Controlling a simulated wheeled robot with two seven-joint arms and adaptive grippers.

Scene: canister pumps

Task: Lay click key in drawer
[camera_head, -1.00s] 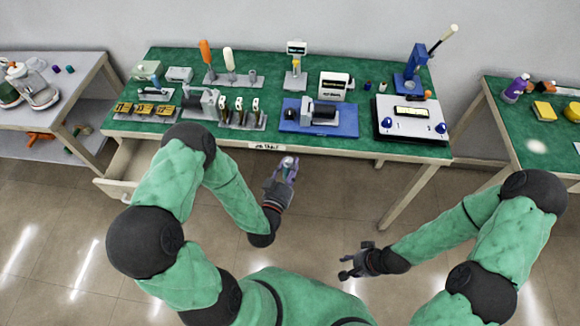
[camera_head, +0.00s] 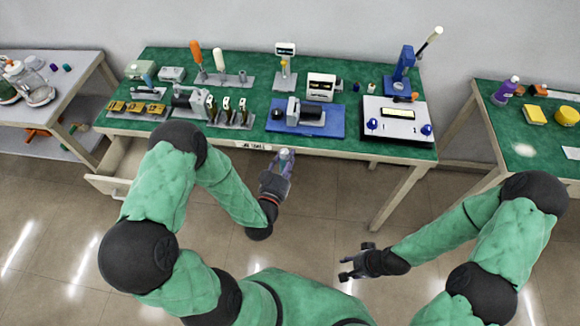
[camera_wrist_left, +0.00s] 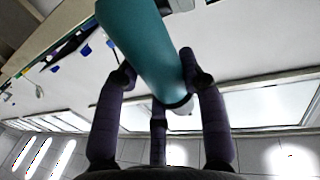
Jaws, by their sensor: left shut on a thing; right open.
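My left gripper (camera_head: 284,160) is shut on a teal, rounded, elongated thing (camera_wrist_left: 140,45), which fills the top of the left wrist view between dark purple fingers. I take it for the click key, but its far end is cut off. In the head view this gripper is in front of the bench's near edge, right of the drawer. The drawer (camera_head: 106,185) is pulled out under the bench's left end. My left arm hides part of it, and its inside shows only partly. My right gripper (camera_head: 357,262) is open and empty, low over the floor.
The green-topped bench (camera_head: 240,133) carries several fixtures, a blue tray (camera_head: 335,130) and a white panel with blue knobs (camera_head: 398,130). A grey table (camera_head: 75,92) stands at left and another green table (camera_head: 500,150) at right. The floor before the bench is clear.

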